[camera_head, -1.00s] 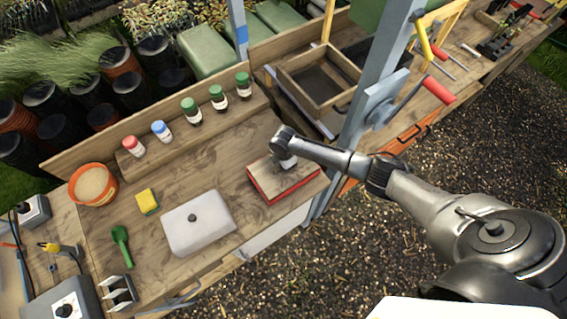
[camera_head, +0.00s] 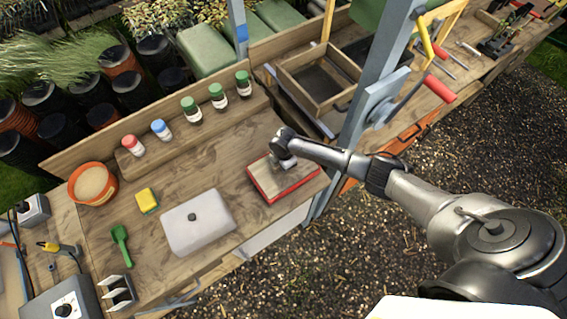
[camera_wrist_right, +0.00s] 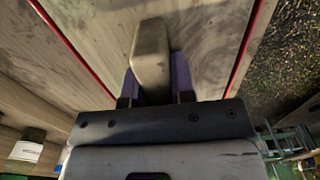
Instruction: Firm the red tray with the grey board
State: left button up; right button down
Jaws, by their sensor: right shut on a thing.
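The red tray (camera_head: 297,190) lies at the front right of the wooden bench top. The grey board (camera_head: 268,178), greyish wood, lies over it with the tray's red rim showing along its edges. In the right wrist view the board (camera_wrist_right: 90,35) spans between two red rim edges, and its upright block handle (camera_wrist_right: 152,55) stands between my fingers. My right gripper (camera_head: 285,160) is shut on that handle, above the board. How deep the board sits in the tray cannot be told. My left gripper is not in view.
A pale lidded box (camera_head: 197,222) stands left of the tray. A yellow sponge (camera_head: 147,201), green scoop (camera_head: 120,243) and orange pot (camera_head: 93,184) are farther left. Several capped bottles (camera_head: 191,112) line the back shelf. A grey post (camera_head: 377,90) rises at the right.

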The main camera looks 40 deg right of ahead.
jog(key=shift+f, duration=0.2)
jog(key=shift+f, duration=0.15)
dwell(0.3)
dwell(0.4)
jog(key=shift+s+d+f, duration=0.1)
jog(key=shift+f, duration=0.15)
dwell(0.6)
jog(key=shift+r, duration=0.15)
jog(key=shift+r+p, duration=0.55)
jog(key=shift+r, duration=0.05)
jog(key=shift+r+p, duration=1.6)
jog(key=shift+r, duration=0.1)
jog(key=shift+r+p, duration=1.7)
jog(key=shift+r, duration=0.1)
